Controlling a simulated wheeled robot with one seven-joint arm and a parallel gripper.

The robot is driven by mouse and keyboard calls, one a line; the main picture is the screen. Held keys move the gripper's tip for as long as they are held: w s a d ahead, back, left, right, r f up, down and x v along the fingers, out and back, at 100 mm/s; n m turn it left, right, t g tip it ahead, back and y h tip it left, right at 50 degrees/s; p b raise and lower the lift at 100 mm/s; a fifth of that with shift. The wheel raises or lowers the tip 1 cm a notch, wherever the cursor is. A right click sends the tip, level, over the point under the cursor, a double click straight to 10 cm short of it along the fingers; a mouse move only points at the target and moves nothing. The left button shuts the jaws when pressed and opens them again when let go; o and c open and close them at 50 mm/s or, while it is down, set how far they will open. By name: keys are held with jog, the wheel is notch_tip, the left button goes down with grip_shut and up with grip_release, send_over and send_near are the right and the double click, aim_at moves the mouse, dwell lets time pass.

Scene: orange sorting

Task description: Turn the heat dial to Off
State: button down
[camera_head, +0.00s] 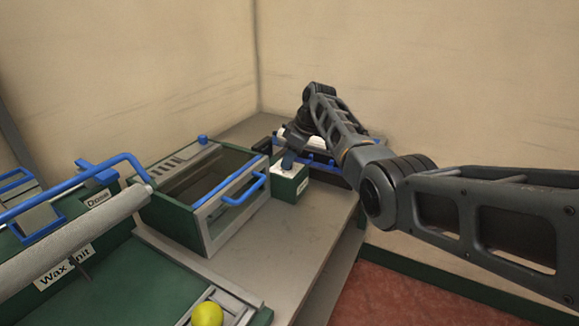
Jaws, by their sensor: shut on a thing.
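The small green box (287,190) with a pale top stands on the grey counter at the centre. A label on its right side is too small to read. A dark blue knob (287,163) rises from its top; it appears to be the heat dial. My arm reaches in from the right, and my gripper (291,152) points down over this box. Its fingers are shut on the knob, but they are small and dark here. The dial's markings and its setting cannot be made out.
Left of the box stands a green and grey unit (205,235) with a glass lid and blue handle. A wax unit (70,265) with a roller and a yellow ball (207,314) are at the lower left. Blue-trimmed equipment (325,165) stands behind. The counter (300,235) in front is clear.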

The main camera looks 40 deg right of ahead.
jog(key=n+b, duration=0.2)
jog(key=b, duration=0.1)
jog(key=n+g+y+b, duration=0.1)
jog(key=n+b, duration=0.1)
jog(key=b, duration=0.1)
jog(key=shift+d+f, duration=0.1)
jog(key=shift+f, duration=0.25)
jog(key=n+g+b, duration=0.1)
jog(key=n+b, duration=0.1)
jog(key=b, duration=0.2)
jog(key=shift+w+r+n+y, duration=0.1)
jog(key=shift+n+y, duration=0.2)
jog(key=shift+r+b, duration=0.1)
jog(key=shift+b, duration=0.4)
jog(key=shift+r+n, duration=0.1)
jog(key=shift+n, duration=0.3)
jog(key=c, duration=0.9)
grip_release()
jog(key=shift+r, duration=0.15)
jog(key=shift+v, duration=3.8)
